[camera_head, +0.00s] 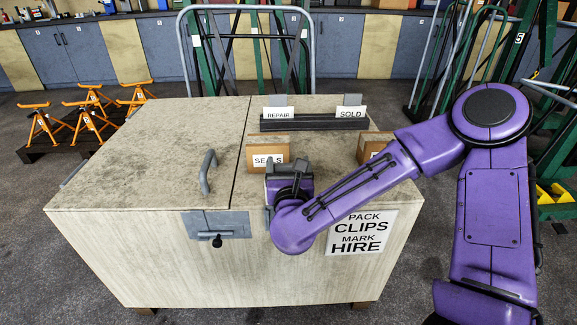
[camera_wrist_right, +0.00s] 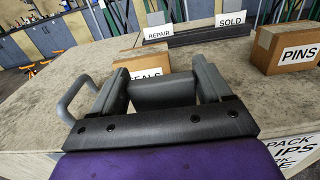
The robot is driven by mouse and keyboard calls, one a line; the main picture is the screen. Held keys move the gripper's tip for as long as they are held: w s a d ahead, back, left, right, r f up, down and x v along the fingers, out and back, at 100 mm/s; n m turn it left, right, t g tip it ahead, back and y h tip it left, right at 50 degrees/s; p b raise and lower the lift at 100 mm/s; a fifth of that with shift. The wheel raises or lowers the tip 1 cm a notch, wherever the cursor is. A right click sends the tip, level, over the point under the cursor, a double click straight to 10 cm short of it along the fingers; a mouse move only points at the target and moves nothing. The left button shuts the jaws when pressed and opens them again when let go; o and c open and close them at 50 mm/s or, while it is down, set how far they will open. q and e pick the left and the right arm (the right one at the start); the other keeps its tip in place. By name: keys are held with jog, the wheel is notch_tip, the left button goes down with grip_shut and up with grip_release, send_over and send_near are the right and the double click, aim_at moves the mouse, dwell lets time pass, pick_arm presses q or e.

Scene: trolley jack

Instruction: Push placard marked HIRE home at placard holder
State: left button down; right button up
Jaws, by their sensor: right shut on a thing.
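The dark placard holder (camera_head: 315,122) lies along the back of the bench top. A REPAIR placard (camera_head: 279,113) stands at its left and a SOLD placard (camera_head: 350,112) at its right, with a gap between. My right gripper (camera_head: 287,166) is over the bench's front part, in front of the SEALS box and well short of the holder. In the right wrist view its fingers (camera_wrist_right: 165,88) are shut on a grey piece (camera_wrist_right: 163,93). I see no lettering on this piece, so I cannot tell whether it is the HIRE placard. My left gripper is out of view.
A SEALS box (camera_head: 268,150) and a PINS box (camera_wrist_right: 288,47) stand between the gripper and the holder. A grey handle (camera_head: 208,171) rises from the lid at left. A sign (camera_head: 360,232) on the front reads PACK CLIPS MARK HIRE. The left lid is otherwise clear.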

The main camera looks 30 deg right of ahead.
jog(key=shift+b, duration=0.45)
dwell(1.1)
jog(key=shift+f+b, duration=4.55)
jog(key=o, duration=1.3)
jog(key=shift+c, duration=0.2)
jog(key=p+v, duration=1)
jog(key=shift+s+a, duration=0.25)
